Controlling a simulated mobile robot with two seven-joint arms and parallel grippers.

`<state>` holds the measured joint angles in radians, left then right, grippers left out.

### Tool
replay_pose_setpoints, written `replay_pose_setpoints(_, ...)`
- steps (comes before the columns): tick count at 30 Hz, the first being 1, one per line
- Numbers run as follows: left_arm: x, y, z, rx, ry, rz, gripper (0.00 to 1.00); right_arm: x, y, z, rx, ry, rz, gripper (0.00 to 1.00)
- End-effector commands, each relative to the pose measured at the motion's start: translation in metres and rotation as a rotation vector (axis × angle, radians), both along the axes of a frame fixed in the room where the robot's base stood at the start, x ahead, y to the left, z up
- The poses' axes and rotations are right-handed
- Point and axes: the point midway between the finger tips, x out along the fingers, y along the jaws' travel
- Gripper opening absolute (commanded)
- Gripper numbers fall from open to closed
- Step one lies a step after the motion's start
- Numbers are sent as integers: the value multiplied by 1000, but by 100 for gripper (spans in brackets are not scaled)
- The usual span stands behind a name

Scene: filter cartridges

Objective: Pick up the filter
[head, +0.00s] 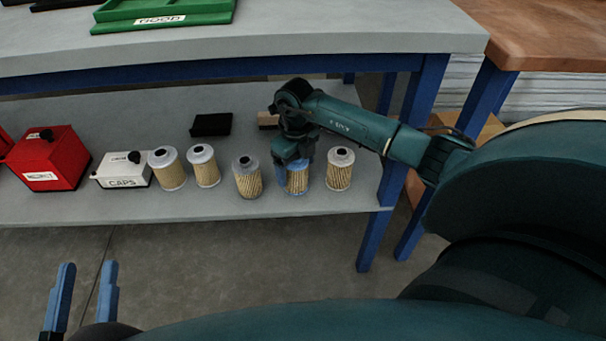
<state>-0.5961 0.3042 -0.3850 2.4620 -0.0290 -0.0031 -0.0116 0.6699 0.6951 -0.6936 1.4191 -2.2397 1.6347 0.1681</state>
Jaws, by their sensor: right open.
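Several pleated filter cartridges stand upright in a row on the grey lower shelf (150,211). From the left they include one filter (169,172), a second filter (204,168), a third, darker-topped filter (247,180), and the rightmost filter (339,170). Another filter (297,182) stands between the last two. My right gripper (294,181) points down over it, its blue fingers open at the filter's sides; the arm hides its top. Whether the fingers touch it I cannot tell. My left gripper (86,298) is open and empty at the lower left, away from the shelf.
A white box marked CAPS (122,174) and a red box (50,170) stand left of the filters. A black block (211,125) lies behind them. The grey tabletop (330,30) overhangs the shelf, with a green tray (165,17) on it. A blue leg (375,228) stands at the right.

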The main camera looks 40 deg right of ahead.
Motion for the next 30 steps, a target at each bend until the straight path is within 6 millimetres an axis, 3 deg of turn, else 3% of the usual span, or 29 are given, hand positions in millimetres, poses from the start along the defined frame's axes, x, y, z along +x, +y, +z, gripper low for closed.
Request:
replay_pose_setpoints(1, 4, 1, 4, 4, -59, -3, 36, 0, 4, -13, 2, 0, 3, 80)
replay_pose_setpoints(3, 6, 2, 11, 7, -106, -5, 36, 0, 8, -18, 1, 0, 4, 80)
replay_pose_setpoints(13, 8, 2, 20, 8, -143, -6, 36, -1, 11, -19, 0, 0, 4, 80)
replay_pose_setpoints(30, 8, 2, 20, 7, -143, -5, 36, -1, 10, -19, 0, 0, 4, 34)
